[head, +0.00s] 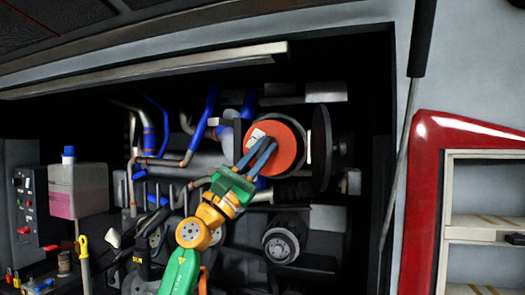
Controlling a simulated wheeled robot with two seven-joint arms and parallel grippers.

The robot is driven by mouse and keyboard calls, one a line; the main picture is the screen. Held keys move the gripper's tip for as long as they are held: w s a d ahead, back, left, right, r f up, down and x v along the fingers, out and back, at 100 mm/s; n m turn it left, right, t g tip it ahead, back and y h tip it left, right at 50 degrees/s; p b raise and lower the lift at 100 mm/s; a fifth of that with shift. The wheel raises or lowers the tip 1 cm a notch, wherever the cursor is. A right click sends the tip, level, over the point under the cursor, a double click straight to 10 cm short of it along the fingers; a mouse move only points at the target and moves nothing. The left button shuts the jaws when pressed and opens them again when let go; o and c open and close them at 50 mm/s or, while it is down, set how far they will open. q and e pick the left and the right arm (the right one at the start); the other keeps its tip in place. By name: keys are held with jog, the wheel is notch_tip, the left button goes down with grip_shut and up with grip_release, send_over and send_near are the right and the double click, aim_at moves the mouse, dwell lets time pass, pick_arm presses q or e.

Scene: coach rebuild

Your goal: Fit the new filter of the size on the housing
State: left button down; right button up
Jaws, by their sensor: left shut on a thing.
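A round orange-red filter (288,150) with a small white label is in the engine bay, its flat face towards me. My left gripper (263,155) is shut on it, with its two blue-grey fingers lying across the left part of the face. A round dark disc (321,148), seen nearly edge-on, stands just right of the filter and may be the housing's lid. The housing itself is mostly hidden behind the filter, so I cannot tell how deep the filter sits. No size marking is readable. My right gripper is out of view.
Blue and copper pipes (205,118) run left of the filter. A pulley-like round part (282,246) sits below. A pinkish tank (78,190) with a blue cap and a control panel (27,207) are at left. A red-framed shelf (485,235) and a strut (394,170) are at right.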

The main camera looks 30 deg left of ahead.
pick_arm(q)
jog(key=shift+w+a+r, duration=0.1)
jog(key=shift+w, duration=0.55)
jog(key=shift+w+a+r+p, duration=0.1)
jog(key=shift+w+a+p, duration=0.05)
jog(key=shift+w+p, duration=0.55)
jog(key=shift+w+a+p, duration=0.15)
jog(key=shift+w+p, duration=0.3)
jog(key=shift+p, duration=0.35)
jog(key=shift+w+a+p, duration=0.2)
jog(key=shift+w+p, duration=0.35)
jog(key=shift+p, duration=0.45)
jog(key=shift+w+p, duration=0.45)
jog(key=shift+p, duration=0.55)
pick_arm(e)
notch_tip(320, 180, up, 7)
pick_arm(q)
jog(key=shift+w, duration=0.1)
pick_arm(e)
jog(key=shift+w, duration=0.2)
